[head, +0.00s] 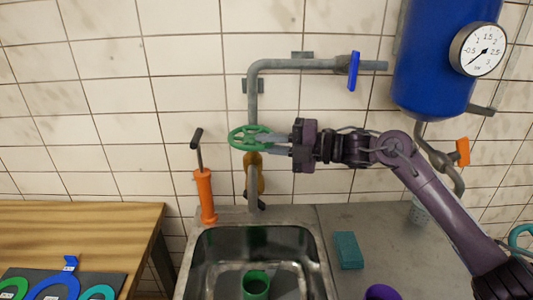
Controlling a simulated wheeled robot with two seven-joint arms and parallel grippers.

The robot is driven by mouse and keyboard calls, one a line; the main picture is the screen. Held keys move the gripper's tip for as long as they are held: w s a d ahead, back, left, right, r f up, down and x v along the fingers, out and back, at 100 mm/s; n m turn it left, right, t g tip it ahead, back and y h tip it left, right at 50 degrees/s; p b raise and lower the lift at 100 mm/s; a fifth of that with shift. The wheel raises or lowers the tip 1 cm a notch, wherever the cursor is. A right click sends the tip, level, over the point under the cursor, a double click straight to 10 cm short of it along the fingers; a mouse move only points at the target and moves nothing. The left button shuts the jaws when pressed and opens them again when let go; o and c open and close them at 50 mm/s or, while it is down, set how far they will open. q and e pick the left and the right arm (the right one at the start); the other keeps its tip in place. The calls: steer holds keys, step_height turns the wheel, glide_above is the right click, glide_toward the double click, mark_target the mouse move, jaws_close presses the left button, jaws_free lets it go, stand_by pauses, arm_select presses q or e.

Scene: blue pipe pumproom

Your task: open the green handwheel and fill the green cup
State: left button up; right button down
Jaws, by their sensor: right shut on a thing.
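The green handwheel (240,137) sits on the vertical grey pipe above the sink. My right gripper (272,144) comes in from the right and is shut on the handwheel's right side. The green cup (256,284) stands in the sink basin, below the pipe; its lower part is near the picture's bottom edge. I cannot see any water in or above the cup. My left gripper is not in view.
The sink (205,240) is set in a grey counter. A teal sponge (348,250) and a purple object (381,292) lie right of it. An orange hand pump (205,195) stands behind left. A blue tank (432,60) with a gauge (478,50) hangs upper right. A wooden table (75,235) is left.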

steer(key=shift+w+d+n+g, duration=0.1)
steer(key=shift+n+g, duration=0.2)
steer(key=shift+g, duration=0.2)
steer(key=c, duration=1.5)
jaws_free()
steer(key=shift+o, duration=0.2)
steer(key=shift+d, duration=0.15)
steer(key=shift+d+f+b, duration=0.1)
steer(key=shift+d+b, duration=0.2)
steer(key=shift+b, duration=0.15)
steer(key=b+v, duration=0.2)
steer(key=v, duration=0.5)
